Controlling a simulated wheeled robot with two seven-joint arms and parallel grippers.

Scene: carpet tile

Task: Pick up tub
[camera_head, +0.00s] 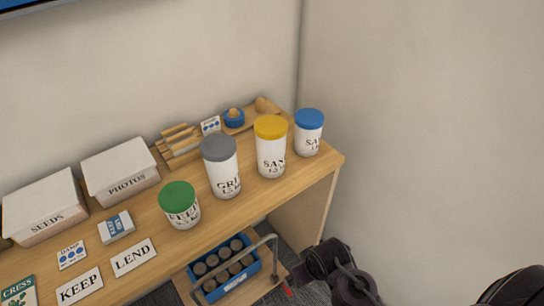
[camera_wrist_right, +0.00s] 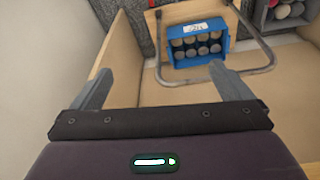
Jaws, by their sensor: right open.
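Several white tubs stand upright in a row on the wooden desk (camera_head: 150,205): a green-lidded tub (camera_head: 180,207), a taller grey-lidded tub (camera_head: 222,170), a taller yellow-lidded tub (camera_head: 270,148) and a short blue-lidded tub (camera_head: 309,133) by the right end. Their printed labels are only partly readable. My right gripper (camera_wrist_right: 162,76) is open and empty in the wrist view, its fingers spread above a lower wooden surface. No tub is between them. Dark parts of my right arm show at the head view's lower right. My left gripper is out of view.
Below the desk is a blue crate (camera_head: 208,293) of dark-lidded cans, beside a metal rail (camera_wrist_right: 265,52). White boxes (camera_head: 120,171), a wooden rack (camera_head: 179,145) and signs (camera_head: 133,258) occupy the desktop. Walls rise behind and to the right.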

